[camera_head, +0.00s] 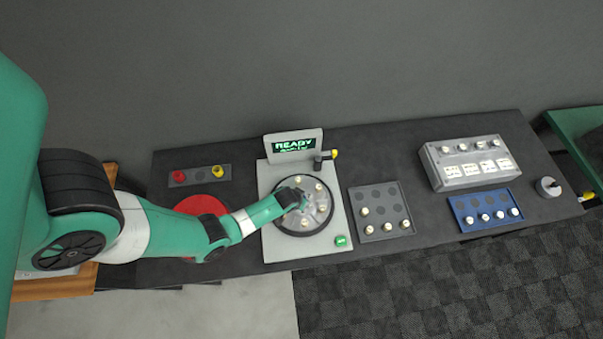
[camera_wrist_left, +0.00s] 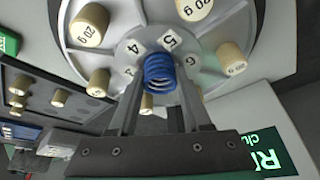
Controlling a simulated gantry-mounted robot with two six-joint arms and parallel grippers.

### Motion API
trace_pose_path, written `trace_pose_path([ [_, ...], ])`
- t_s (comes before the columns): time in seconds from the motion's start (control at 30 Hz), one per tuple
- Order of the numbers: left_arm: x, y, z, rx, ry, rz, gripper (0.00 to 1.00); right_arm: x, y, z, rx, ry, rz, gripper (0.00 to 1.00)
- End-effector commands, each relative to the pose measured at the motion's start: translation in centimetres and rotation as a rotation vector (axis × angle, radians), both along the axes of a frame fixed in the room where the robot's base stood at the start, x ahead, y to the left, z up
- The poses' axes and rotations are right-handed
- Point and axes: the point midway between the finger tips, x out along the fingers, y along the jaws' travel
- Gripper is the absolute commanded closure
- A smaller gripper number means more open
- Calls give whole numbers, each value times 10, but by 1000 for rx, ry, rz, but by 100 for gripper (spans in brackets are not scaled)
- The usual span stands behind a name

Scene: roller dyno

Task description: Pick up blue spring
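The blue spring (camera_wrist_left: 160,72) shows in the left wrist view at the numbered hub of the round wheel (camera_wrist_left: 110,60). My left gripper (camera_wrist_left: 160,80) has one finger on each side of the spring, very close to it. Whether the fingers press on it is unclear. In the head view my left gripper (camera_head: 298,202) reaches over the dyno wheel and hides the spring. My right gripper is in neither view.
Cream weights stand around the wheel, close to the fingers. A READY display (camera_head: 294,145) rises behind the wheel. A grey tray (camera_head: 384,190) with weights lies to its right, then a blue tray (camera_head: 464,215) and a grey box (camera_head: 452,180). A red disc (camera_head: 200,205) lies left.

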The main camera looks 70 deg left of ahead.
Motion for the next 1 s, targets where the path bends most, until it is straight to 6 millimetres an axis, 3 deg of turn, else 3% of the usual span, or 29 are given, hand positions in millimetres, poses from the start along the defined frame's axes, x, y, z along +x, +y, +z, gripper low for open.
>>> trace_pose_path([
  [0.03, 0, 0, 0, 0, 0, 0, 63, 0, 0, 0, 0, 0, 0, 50],
  [0.23, 0, 0, 0, 0, 0, 0, 99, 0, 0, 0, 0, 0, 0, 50],
  [0.63, 0, 0, 5, 0, 0, -1, 100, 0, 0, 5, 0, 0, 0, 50],
  [1.0, 1, -3, 41, -2, 1, -7, 100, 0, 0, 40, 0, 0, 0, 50],
])
